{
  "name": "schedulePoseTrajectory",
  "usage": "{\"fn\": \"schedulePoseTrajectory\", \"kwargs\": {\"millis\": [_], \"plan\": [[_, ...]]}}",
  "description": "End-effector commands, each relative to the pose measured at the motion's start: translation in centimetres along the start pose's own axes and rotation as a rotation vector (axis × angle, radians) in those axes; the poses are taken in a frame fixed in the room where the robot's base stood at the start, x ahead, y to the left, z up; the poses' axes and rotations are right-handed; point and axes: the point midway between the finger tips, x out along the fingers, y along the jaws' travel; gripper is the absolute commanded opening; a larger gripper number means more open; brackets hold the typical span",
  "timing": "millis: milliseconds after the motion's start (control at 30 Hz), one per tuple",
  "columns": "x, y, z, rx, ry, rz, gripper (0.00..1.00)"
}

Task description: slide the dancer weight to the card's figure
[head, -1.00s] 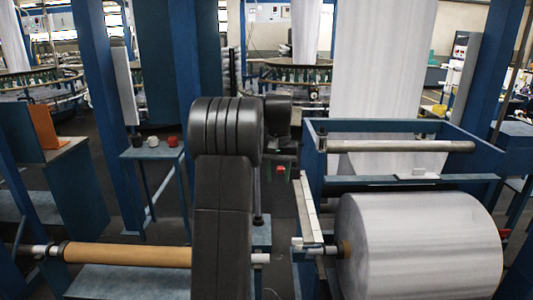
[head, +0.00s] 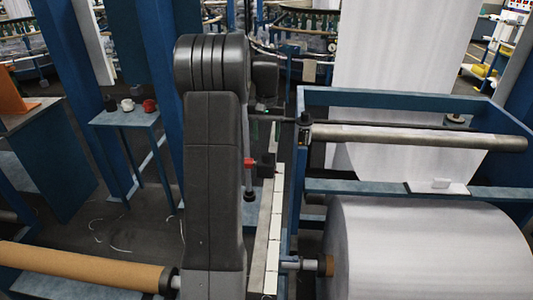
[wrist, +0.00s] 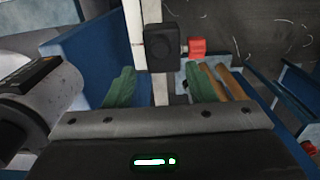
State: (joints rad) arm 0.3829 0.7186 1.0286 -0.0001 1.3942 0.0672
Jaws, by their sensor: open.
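The dancer weight (head: 266,165) is a black block with a red knob on a pale, marked bar (head: 272,225) just right of my arm in the head view. The wrist view shows the weight (wrist: 161,47) on the bar, its red knob to the right. My gripper (wrist: 160,86) is open there, with green-padded fingers apart. The weight appears ahead of the gap, not held. A small white card-like piece (head: 440,184) lies on the blue frame; no figure on it can be read.
A large white fabric roll (head: 425,250) lies right of the bar, below a blue frame with a metal roller (head: 415,137). A brown roll (head: 80,265) is at lower left. A small blue table (head: 125,118) holds several cups.

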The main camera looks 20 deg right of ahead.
Motion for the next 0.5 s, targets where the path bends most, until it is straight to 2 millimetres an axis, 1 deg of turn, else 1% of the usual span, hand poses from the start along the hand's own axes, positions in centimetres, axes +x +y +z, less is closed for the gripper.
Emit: {"fn": "schedulePoseTrajectory", "kwargs": {"millis": [33, 100, 300, 500], "plan": [[1.1, 0.0, 0.1, 0.0, -0.005, 0.0, 0.5], [2.6, 0.0, 0.1, 0.0, -0.005, 0.0, 0.5], [6.2, 0.0, 0.1, 0.0, -0.005, 0.0, 0.5], [8.0, 0.0, 0.0, 0.0, -0.001, 0.0, 0.5]]}}
